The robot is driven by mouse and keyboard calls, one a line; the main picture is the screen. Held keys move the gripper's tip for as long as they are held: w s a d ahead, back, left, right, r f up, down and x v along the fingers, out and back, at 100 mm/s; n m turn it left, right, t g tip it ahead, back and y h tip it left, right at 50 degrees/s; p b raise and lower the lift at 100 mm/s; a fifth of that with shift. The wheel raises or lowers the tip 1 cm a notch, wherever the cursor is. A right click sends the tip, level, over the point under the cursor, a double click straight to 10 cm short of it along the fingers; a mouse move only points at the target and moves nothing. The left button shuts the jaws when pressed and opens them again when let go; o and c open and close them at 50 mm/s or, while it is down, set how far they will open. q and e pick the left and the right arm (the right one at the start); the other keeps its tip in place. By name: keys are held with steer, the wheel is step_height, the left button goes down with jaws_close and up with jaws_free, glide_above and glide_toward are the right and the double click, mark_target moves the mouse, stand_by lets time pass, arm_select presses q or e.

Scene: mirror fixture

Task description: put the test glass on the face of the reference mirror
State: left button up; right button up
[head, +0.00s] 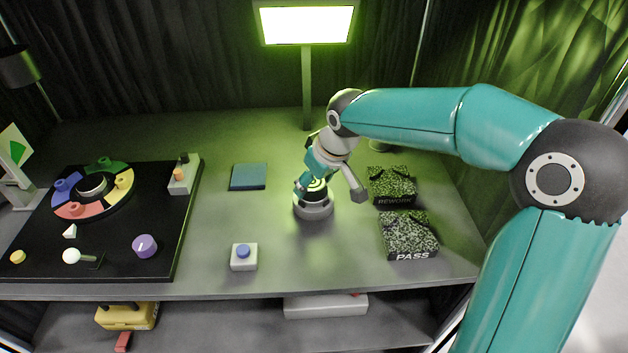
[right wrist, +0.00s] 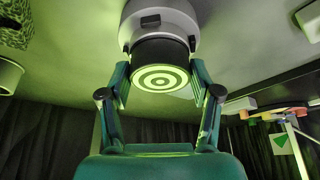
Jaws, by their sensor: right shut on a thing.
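My right gripper (head: 318,178) is low over the grey round fixture (head: 314,210) of the reference mirror. It also shows in the right wrist view (right wrist: 160,92), its two fingers on either side of a dark-rimmed round piece, which I take for the test glass (right wrist: 160,78). Green concentric rings show on its face. The gripper is shut on this piece. The light grey fixture (right wrist: 165,20) lies directly behind it. Whether the glass touches the mirror face I cannot tell. The mirror face is mostly hidden. My left gripper is not in view.
Speckled REWORK (head: 392,186) and PASS (head: 408,236) boxes stand to the right. A blue-green pad (head: 248,177) and a blue-button box (head: 244,256) are to the left, near a black board (head: 130,262). A lit lamp (head: 306,24) stands behind. The front middle is clear.

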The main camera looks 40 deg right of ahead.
steer(key=o, duration=1.3)
steer(key=v, duration=1.2)
